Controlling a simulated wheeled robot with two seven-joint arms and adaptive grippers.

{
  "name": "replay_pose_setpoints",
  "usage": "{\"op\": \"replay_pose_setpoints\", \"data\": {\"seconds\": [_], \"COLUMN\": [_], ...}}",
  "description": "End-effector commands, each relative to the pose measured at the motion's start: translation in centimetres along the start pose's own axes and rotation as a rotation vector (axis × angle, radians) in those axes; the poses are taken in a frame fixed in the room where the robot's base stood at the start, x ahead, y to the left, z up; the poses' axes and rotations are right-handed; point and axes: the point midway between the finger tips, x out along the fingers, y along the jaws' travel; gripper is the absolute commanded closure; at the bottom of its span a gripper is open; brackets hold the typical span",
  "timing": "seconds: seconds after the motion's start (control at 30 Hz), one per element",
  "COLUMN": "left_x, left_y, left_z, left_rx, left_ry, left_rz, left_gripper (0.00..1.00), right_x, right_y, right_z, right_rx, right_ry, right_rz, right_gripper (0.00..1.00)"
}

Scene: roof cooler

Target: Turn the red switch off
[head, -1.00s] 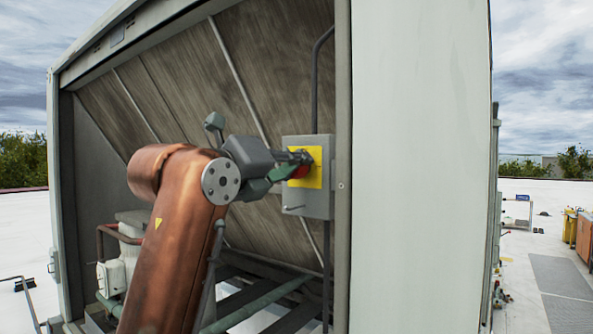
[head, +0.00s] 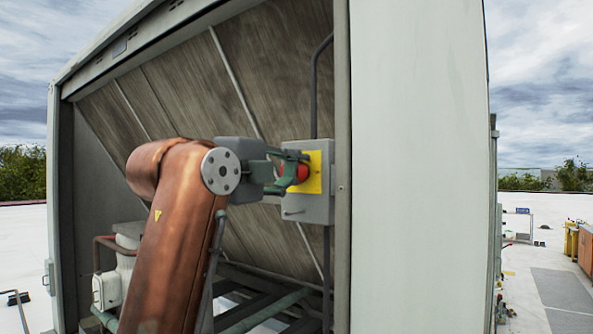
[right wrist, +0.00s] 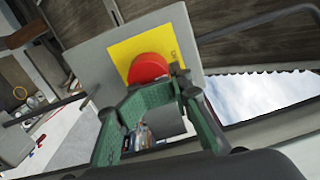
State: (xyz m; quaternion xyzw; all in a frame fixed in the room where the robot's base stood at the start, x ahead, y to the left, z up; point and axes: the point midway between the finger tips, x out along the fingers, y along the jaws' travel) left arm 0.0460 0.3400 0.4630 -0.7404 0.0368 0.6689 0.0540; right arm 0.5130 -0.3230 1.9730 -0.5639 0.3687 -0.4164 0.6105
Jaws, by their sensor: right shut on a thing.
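The red switch (head: 302,172) is a round red knob on a yellow plate (head: 314,186), fixed to a grey box inside the cooler's open side. In the right wrist view the red switch (right wrist: 148,68) shows just beyond the fingers, with the yellow plate (right wrist: 180,30) behind it. My right gripper (head: 292,171) reaches it from the left and is shut on it, its green fingers at the knob. Where the fingertips touch the knob is partly hidden. My left gripper is not in view.
The grey switch box (head: 318,208) has a small handle on its lower front and conduits above and below. A broad pale cooler panel (head: 420,170) stands close to the right of it. Pipes and beams (head: 265,310) lie below.

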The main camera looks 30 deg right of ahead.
Motion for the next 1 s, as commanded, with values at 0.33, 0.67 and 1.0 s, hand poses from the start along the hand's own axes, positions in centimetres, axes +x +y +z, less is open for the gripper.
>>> {"op": "replay_pose_setpoints", "data": {"seconds": [0.33, 0.67, 1.0], "left_x": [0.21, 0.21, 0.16], "left_y": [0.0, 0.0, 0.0], "left_z": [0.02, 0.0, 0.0], "left_rx": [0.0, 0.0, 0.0], "left_ry": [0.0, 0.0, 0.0], "left_rz": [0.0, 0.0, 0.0], "left_gripper": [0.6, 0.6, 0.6], "right_x": [0.34, 0.32, 0.36], "right_y": [1.48, 1.5, 1.13], "right_z": [0.78, 0.78, 0.46], "right_rx": [-0.052, -0.051, -0.046], "right_ry": [-0.005, -0.006, -0.002], "right_rz": [0.029, 0.03, 0.025], "right_gripper": [1.0, 0.75, 0.52]}}
